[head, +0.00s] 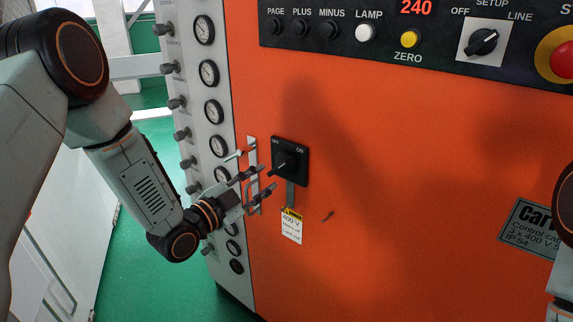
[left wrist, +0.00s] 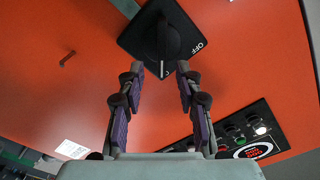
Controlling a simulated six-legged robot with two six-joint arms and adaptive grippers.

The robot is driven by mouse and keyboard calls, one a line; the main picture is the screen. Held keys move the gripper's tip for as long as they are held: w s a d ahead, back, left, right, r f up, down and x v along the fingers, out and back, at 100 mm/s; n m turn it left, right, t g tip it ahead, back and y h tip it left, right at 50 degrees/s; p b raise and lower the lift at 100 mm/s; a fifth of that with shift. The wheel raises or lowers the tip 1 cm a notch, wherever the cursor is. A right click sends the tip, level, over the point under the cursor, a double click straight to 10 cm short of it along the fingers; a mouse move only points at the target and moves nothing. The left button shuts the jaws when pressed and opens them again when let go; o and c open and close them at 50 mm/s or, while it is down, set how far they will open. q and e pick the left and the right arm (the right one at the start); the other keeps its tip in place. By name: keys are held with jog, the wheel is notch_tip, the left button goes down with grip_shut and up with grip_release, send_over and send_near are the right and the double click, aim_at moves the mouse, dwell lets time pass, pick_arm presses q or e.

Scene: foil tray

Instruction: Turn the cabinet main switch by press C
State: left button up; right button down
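The cabinet main switch (head: 291,161) is a black square plate with a dark knob, set in the orange cabinet front, with OFF and ON lettering at its top. The knob's handle appears to slant down and left in the head view. My left gripper (head: 265,180) is just left of and below the knob, fingers apart and empty. In the left wrist view the switch (left wrist: 163,38) is straight ahead beyond the open fingertips (left wrist: 160,82). I see no clear contact with the knob. My right gripper is out of view; only part of my right arm shows at the right edge.
A small white-and-yellow 400 V tag (head: 291,228) hangs below the switch. A column of gauges (head: 213,111) and small knobs runs left of it. The upper control panel (head: 340,30) has buttons, a selector and a red stop button (head: 561,57). The orange front right of the switch is mostly clear.

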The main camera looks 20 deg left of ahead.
aim_at(276, 169)
pick_arm(q)
jog(key=x, duration=0.6)
jog(key=shift+w+d, duration=0.1)
jog(key=shift+w, duration=0.6)
jog(key=shift+d, duration=0.15)
jog(key=shift+c, duration=0.9)
jog(key=shift+a, duration=0.2)
jog(key=c, duration=0.5)
jog(key=shift+d, duration=0.1)
grip_shut()
